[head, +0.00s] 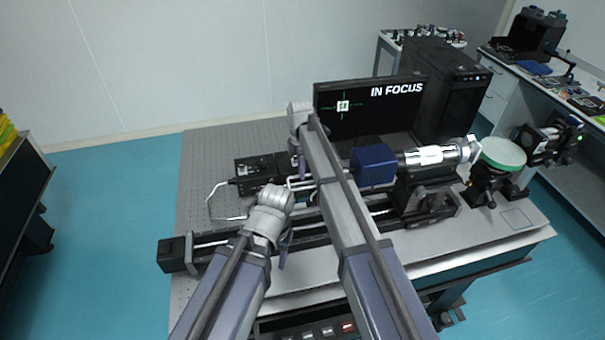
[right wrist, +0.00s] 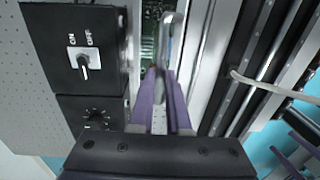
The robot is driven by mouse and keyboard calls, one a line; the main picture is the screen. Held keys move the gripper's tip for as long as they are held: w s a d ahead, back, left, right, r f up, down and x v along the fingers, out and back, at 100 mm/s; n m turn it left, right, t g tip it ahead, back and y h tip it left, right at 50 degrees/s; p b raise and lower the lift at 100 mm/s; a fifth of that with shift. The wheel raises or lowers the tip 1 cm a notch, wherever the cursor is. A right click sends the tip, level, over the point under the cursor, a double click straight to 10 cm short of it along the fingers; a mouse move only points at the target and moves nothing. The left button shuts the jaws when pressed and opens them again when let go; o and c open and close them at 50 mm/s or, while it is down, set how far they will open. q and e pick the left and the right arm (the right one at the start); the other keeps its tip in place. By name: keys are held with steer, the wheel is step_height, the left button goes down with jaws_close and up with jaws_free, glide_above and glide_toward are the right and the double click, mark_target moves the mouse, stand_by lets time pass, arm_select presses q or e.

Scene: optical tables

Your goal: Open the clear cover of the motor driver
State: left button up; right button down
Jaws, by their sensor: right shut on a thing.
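The motor driver (head: 248,172) is a black box on the optical table, left of my right gripper (head: 299,168) in the head view. In the right wrist view, its panel (right wrist: 85,55) has an ON/OFF switch, and a green circuit board (right wrist: 148,45) shows beside it. My right gripper (right wrist: 160,108) has its purple fingers shut on the clear cover (right wrist: 172,40). The cover shows as a thin, grey, nearly edge-on plate standing up beside the board. Its hinge is hidden. My left gripper (head: 283,256) hangs over the rail nearer me, its jaw gap unclear.
A black linear rail (head: 215,238) runs along the front of the table. A blue block (head: 374,165) and a silver lens tube (head: 440,154) stand to the right. A monitor (head: 370,105) stands behind. The table's back left (head: 215,150) is clear.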

steer(key=shift+w+a+r, duration=0.15)
steer(key=shift+w, duration=0.55)
steer(key=c, duration=1.3)
jaws_free()
steer(key=shift+c, duration=0.2)
steer(key=shift+o, duration=1.4)
steer(key=shift+w+f, duration=0.15)
steer(key=shift+f, duration=0.05)
steer(key=shift+o, duration=0.8)
steer(key=shift+s+r, duration=0.15)
steer(key=shift+s, duration=0.05)
